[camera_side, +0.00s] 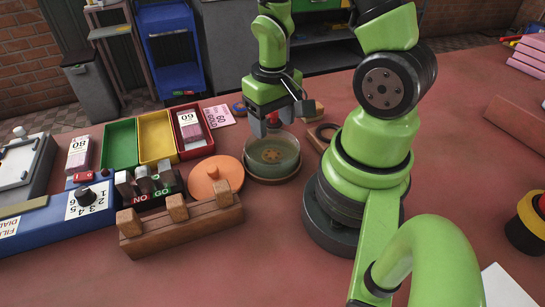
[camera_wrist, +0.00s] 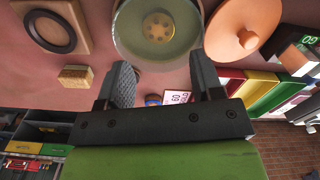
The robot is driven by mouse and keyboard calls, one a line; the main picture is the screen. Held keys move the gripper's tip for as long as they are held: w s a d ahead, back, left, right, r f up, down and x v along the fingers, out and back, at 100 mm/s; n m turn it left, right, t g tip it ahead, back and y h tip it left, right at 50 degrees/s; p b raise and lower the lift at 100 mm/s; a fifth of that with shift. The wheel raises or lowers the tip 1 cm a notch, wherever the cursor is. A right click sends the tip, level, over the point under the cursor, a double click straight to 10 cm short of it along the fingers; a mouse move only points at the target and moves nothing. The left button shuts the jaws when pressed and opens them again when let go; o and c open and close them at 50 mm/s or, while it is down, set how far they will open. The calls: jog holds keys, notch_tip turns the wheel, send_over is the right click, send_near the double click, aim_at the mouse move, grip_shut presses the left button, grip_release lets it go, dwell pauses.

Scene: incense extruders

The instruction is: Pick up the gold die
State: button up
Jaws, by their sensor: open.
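The gold die (camera_side: 271,155) is a round disc with holes, lying in a round greenish bowl (camera_side: 291,165). In the wrist view the gold die (camera_wrist: 160,26) shows near the top centre, inside the bowl (camera_wrist: 125,48). My gripper (camera_side: 277,121) hangs at the bowl's far side, above the table, apart from the die. In the wrist view my gripper (camera_wrist: 161,72) has its two fingers spread with nothing between them, and the die lies beyond the fingertips. How high the fingertips are above the bowl rim is hard to tell.
An orange lid (camera_side: 230,165) lies left of the bowl. A wooden rack (camera_side: 170,240) stands in front of it. Red, yellow and green trays (camera_side: 120,143) stand at the back left. A wooden block with a black ring (camera_side: 314,143) is to the right, near my arm.

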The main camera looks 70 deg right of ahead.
aim_at(272, 155)
jog(key=shift+w+d+f, duration=0.1)
jog(key=shift+d+f, duration=0.05)
jog(key=shift+f, duration=2.1)
jog(key=shift+d+f, duration=0.1)
jog(key=shift+f, duration=2.15)
jog(key=c, duration=0.9)
notch_tip(272, 155, up, 10)
jog(key=w+a+r+n, duration=0.5)
jog(key=w+a+r, duration=0.2)
jog(key=w, duration=0.2)
jog(key=shift+r+n, duration=0.2)
jog(key=shift+n, duration=0.2)
